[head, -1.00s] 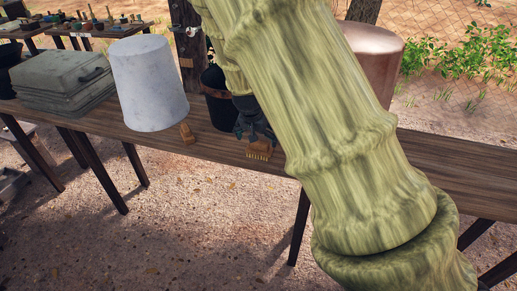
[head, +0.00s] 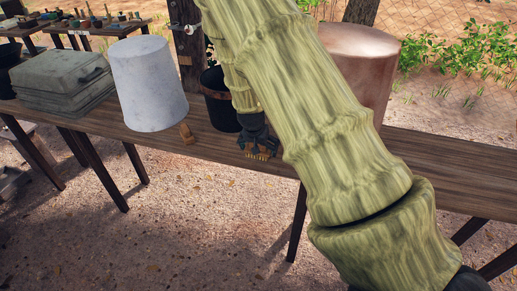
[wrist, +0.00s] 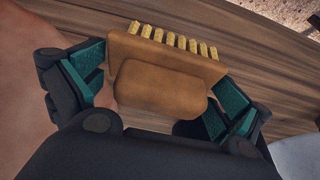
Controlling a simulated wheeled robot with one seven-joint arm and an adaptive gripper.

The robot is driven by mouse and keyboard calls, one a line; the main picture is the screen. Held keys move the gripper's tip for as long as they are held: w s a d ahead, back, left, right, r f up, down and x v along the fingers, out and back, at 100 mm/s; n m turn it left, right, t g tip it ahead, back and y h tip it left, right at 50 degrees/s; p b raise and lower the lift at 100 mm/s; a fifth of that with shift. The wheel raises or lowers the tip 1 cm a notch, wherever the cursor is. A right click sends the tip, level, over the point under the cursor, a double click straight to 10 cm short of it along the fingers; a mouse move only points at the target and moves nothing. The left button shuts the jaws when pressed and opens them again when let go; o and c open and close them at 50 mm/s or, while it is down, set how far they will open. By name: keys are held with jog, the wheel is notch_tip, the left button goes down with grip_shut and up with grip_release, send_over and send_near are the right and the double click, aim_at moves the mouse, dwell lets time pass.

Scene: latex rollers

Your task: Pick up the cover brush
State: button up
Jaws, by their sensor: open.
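The cover brush (wrist: 165,60) is a brown wooden block with a row of short yellow bristles. In the wrist view it lies between the two green-padded fingers of my gripper (wrist: 160,85), bristles toward the top of the picture. The fingers are open, one at each end of the brush; I cannot tell whether either pad touches it. In the head view my gripper (head: 260,150) is low at the table's (head: 430,163) front edge and hides most of the brush.
A white bucket (head: 148,85) stands left, with a small wooden piece (head: 187,134) beside it. A dark pot (head: 216,107) is just behind my gripper. A copper-coloured drum (head: 362,70) stands right, partly behind my arm. Grey cases (head: 60,80) lie far left.

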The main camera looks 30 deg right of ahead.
jog(key=shift+f, duration=0.15)
jog(key=c, duration=0.8)
jog(key=shift+r+b, duration=0.45)
jog(key=shift+r, duration=0.25)
notch_tip(320, 180, up, 2)
jog(key=shift+b, duration=0.4)
jog(key=s+a+b, duration=0.1)
jog(key=s+a, duration=0.1)
jog(key=s, duration=0.3)
jog(key=s+a+r+b, duration=0.1)
jog(key=s, duration=0.4)
jog(key=s+a+b, duration=0.2)
jog(key=s, duration=0.3)
jog(key=shift+a+r, duration=0.35)
